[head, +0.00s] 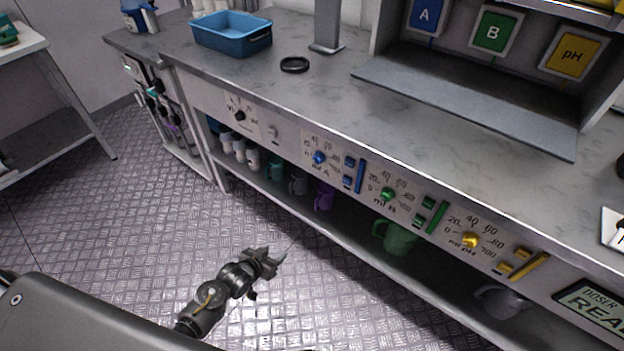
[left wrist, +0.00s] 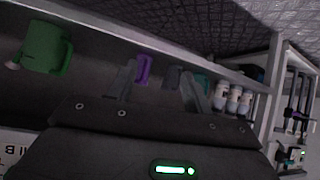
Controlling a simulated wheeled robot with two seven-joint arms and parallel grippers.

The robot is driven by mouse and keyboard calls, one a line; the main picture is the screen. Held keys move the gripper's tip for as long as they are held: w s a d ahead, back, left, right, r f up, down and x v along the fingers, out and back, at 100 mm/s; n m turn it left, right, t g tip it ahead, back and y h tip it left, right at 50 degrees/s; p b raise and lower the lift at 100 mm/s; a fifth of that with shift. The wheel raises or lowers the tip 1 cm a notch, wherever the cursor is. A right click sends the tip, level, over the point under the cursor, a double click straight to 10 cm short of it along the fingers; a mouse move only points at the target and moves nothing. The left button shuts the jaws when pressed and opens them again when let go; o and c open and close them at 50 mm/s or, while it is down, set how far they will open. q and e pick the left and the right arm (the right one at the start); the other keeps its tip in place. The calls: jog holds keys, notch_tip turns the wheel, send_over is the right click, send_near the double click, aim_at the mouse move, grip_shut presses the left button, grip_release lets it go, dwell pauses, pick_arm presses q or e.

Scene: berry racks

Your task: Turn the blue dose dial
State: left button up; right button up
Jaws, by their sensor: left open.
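The blue dose dial (head: 319,158) is a small round knob on the front panel of the bench, with a printed scale around it and blue buttons to its right. My left gripper (head: 270,258) is in front of the bench, below and to the left of the dial, apart from it. Its jaws are open and empty. In the left wrist view my left gripper's fingers (left wrist: 158,85) point toward the lower shelf, and the blue dial does not show there. My right gripper is in neither view.
A green dial (head: 388,195) and a yellow dial (head: 471,240) sit further right on the panel. A black knob (head: 239,115) is to the left. A green jug (head: 396,238) and several mugs and bottles stand on the shelf below. The floor before the bench is clear.

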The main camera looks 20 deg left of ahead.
pick_arm(q)
jog(key=w+d+r+t+h+b, duration=0.1)
jog(key=w+r+t+b, duration=0.15)
jog(key=r, duration=0.35)
jog(key=w+d+r+t+h+b, duration=0.1)
jog(key=w+r, duration=0.3)
jog(key=r, duration=0.2)
jog(key=m+t+h+b, duration=0.2)
jog(key=m+t+b, duration=0.1)
send_near(316, 161)
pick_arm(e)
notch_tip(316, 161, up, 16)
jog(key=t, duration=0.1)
pick_arm(q)
jog(key=b+x, duration=0.1)
jog(key=x, duration=0.5)
jog(key=shift+w+f+b, duration=0.1)
jog(key=shift+w+b, duration=0.2)
jog(key=shift+w, duration=0.05)
jog(key=shift+x, duration=0.85)
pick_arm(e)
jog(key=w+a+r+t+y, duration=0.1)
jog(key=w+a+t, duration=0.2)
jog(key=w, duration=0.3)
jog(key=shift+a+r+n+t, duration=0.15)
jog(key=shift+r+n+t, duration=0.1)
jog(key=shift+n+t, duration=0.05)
pick_arm(q)
jog(key=shift+s, duration=0.1)
jog(key=c, duration=1)
